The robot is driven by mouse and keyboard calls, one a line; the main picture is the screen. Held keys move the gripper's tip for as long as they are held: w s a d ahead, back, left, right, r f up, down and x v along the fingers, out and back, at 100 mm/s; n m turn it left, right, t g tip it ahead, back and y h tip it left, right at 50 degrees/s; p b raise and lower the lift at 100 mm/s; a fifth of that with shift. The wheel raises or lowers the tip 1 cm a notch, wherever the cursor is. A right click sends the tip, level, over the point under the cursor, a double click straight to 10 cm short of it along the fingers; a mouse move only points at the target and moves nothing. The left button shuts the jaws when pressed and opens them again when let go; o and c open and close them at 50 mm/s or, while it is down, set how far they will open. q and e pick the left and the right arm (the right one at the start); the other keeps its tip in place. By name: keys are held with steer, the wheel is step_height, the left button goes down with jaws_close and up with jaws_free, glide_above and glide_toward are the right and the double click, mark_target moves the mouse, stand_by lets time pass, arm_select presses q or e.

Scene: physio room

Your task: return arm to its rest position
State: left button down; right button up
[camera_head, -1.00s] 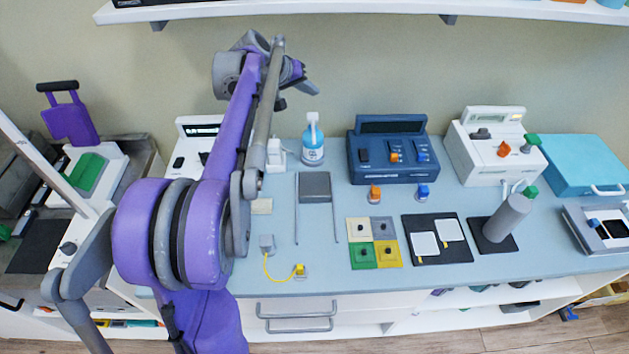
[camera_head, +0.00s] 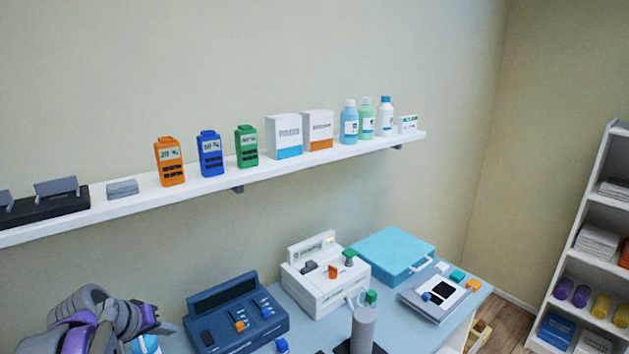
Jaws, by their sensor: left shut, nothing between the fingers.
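My left arm shows at the bottom left, purple and grey, cut off by the lower edge of the picture. My left gripper (camera_head: 158,326) is at its right end, in front of a blue bottle (camera_head: 146,345) that it partly hides. The gripper is shut and holds nothing. It is left of the dark blue device (camera_head: 236,313) on the counter and below the wall shelf (camera_head: 215,187). My right gripper is out of the picture.
A white device (camera_head: 325,275), a turquoise case (camera_head: 393,256) and a grey cylinder (camera_head: 361,332) stand on the counter. The shelf carries orange, blue and green units, boxes and bottles. A white rack (camera_head: 585,245) stands at the right. The wall between shelf and counter is bare.

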arm_select(q)
steer(key=s+d+f+m, duration=0.1)
steer(key=s+d+f, duration=0.3)
steer(key=s, duration=0.3)
steer(key=s+d+f+m+g+y, duration=0.1)
steer(key=s+d+f+m, duration=0.1)
steer(key=s+d+f, duration=0.3)
steer(key=s+d+f+m, duration=0.2)
steer(key=s+d+f, duration=0.2)
steer(key=s, duration=0.6)
steer(key=shift+d+f+g, duration=0.15)
steer(key=shift+d+g, duration=0.05)
steer(key=shift+d, duration=0.45)
steer(key=shift+d+f+g, duration=0.1)
steer(key=shift+d+g, duration=0.1)
steer(key=shift+d, duration=0.45)
steer(key=shift+s+f, duration=0.3)
steer(key=shift+f, duration=0.05)
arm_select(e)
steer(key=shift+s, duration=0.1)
